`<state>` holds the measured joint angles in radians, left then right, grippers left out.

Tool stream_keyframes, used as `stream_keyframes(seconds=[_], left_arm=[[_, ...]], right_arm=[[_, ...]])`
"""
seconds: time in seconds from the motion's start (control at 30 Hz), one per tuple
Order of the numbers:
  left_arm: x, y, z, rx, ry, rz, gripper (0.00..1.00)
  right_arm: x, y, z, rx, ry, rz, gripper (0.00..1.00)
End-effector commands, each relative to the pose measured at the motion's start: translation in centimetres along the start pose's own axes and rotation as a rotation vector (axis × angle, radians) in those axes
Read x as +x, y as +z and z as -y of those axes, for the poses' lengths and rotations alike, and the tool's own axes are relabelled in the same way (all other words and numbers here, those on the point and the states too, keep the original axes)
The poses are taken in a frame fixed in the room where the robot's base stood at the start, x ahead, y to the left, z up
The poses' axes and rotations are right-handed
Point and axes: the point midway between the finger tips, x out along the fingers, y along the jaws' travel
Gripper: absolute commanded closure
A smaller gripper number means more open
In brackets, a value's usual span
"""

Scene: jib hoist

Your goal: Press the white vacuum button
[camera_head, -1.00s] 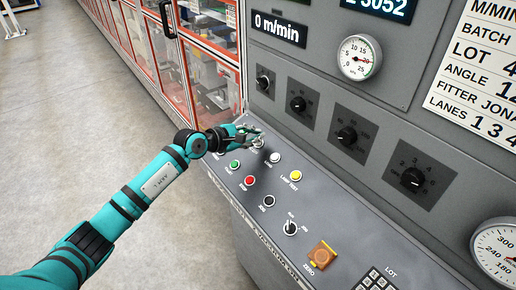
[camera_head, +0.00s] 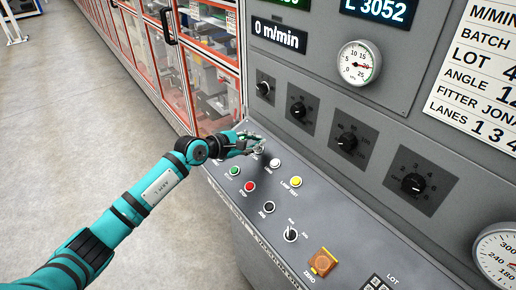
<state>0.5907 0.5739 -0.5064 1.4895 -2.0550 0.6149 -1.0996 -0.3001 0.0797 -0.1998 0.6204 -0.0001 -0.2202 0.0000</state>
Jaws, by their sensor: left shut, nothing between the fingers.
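My left gripper (camera_head: 259,147) is shut and empty, low over the far left end of the sloping button panel (camera_head: 325,221). Its fingertips are at or just above the panel, and I cannot tell whether they touch it. A white round button (camera_head: 275,163) shows just right of and nearer than the fingertips, clear of them. Its label is too small to read, so I cannot tell if it is the vacuum one. The gripper hides the panel spot beneath it, where another button may sit. My right gripper is not in view.
Green (camera_head: 235,171), red (camera_head: 250,187), black (camera_head: 269,207) and yellow (camera_head: 296,182) buttons lie close by. A selector switch (camera_head: 291,235) and an orange-framed zero button (camera_head: 322,262) sit nearer. Dark knobs and a pressure gauge (camera_head: 360,63) are on the upright face.

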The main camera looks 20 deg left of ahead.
Motion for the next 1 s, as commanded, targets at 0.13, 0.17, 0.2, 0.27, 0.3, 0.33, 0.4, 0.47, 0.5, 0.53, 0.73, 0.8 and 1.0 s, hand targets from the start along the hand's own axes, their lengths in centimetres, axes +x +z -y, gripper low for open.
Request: stream_keyframes(seconds=[0.13,0.17,0.2,0.27,0.3,0.33,0.4,0.47,0.5,0.53,0.73,0.8,1.0], left_arm=[[0.0,0.0,0.0,0.0,0.0,0.0,1.0],[0.0,0.0,0.0,0.0,0.0,0.0,1.0],[0.0,0.0,0.0,0.0,0.0,0.0,1.0],[0.0,0.0,0.0,0.0,0.0,0.0,1.0],[0.0,0.0,0.0,0.0,0.0,0.0,1.0],[0.0,0.0,0.0,0.0,0.0,0.0,1.0],[0.0,0.0,0.0,0.0,0.0,0.0,1.0],[0.0,0.0,0.0,0.0,0.0,0.0,1.0],[0.0,-0.1,0.1,0.0,0.0,0.0,1.0],[0.1,-0.1,0.1,0.0,0.0,0.0,1.0],[0.6,-0.5,0.5,0.0,0.0,0.0,1.0],[0.6,-0.5,0.5,0.0,0.0,0.0,1.0],[0.6,-0.4,0.4,0.0,0.0,0.0,1.0]], right_arm=[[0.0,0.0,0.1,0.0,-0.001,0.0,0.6],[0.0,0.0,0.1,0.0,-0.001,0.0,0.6],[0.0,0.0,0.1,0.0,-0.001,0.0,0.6],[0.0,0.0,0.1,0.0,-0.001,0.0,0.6],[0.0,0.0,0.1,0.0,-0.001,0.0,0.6],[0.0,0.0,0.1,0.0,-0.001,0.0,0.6],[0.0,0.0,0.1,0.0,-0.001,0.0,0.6],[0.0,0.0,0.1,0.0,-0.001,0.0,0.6],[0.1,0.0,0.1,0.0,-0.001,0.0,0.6],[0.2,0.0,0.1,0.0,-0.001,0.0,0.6],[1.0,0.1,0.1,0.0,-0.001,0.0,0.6],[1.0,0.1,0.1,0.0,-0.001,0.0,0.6],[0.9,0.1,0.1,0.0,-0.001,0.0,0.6]])
